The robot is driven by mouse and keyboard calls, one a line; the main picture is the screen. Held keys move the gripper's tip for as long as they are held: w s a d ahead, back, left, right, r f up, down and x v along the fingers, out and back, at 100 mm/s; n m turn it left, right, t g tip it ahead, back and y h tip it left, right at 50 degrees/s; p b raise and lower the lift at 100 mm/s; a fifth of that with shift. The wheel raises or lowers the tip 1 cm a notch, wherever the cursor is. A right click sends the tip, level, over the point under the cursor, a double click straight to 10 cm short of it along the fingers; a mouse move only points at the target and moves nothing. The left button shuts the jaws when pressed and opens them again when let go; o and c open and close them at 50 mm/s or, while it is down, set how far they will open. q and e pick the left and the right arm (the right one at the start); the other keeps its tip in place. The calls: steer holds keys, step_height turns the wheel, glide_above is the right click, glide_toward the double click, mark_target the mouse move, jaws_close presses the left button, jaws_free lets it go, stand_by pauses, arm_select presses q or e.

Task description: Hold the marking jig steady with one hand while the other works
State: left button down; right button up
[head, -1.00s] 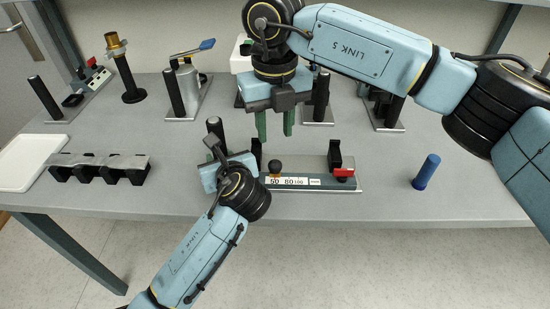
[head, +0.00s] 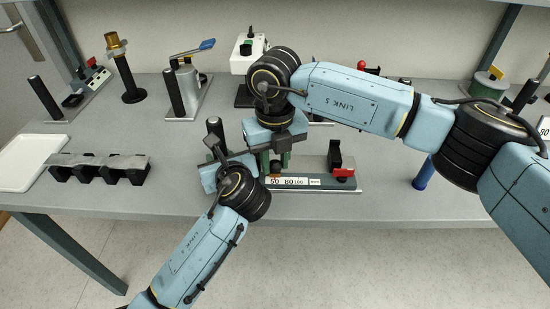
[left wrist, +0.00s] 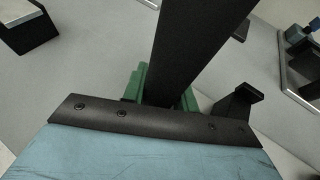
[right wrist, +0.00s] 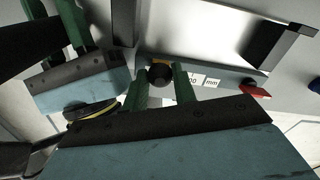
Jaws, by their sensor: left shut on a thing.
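The marking jig (head: 318,184) lies near the table's front edge, a flat metal base with a scale strip reading 50, 80, 100. A black upright (head: 335,154) and a red piece (head: 342,172) are at its right end. My left gripper (left wrist: 165,92) is shut on a black post (left wrist: 192,45) at the jig's left. My right gripper (right wrist: 160,82) is low over the jig, its green fingers apart on either side of a round black knob (right wrist: 160,72). A gap seems to show beside the knob.
A blue cylinder (head: 423,174) stands right of the jig, partly under my right arm. A black-slotted rack (head: 98,166) and a white tray (head: 27,160) are at the left. Fixtures, including a blue-handled clamp (head: 188,85), line the back. The table between jig and rack is clear.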

jaws_close()
steer(key=shift+d, duration=1.65)
steer(key=shift+o, duration=1.9)
jaws_free()
steer(key=shift+a, duration=0.1)
steer(key=shift+r, duration=0.1)
step_height(320, 180, up, 12)
arm_select(q)
steer(key=c, duration=1)
jaws_free()
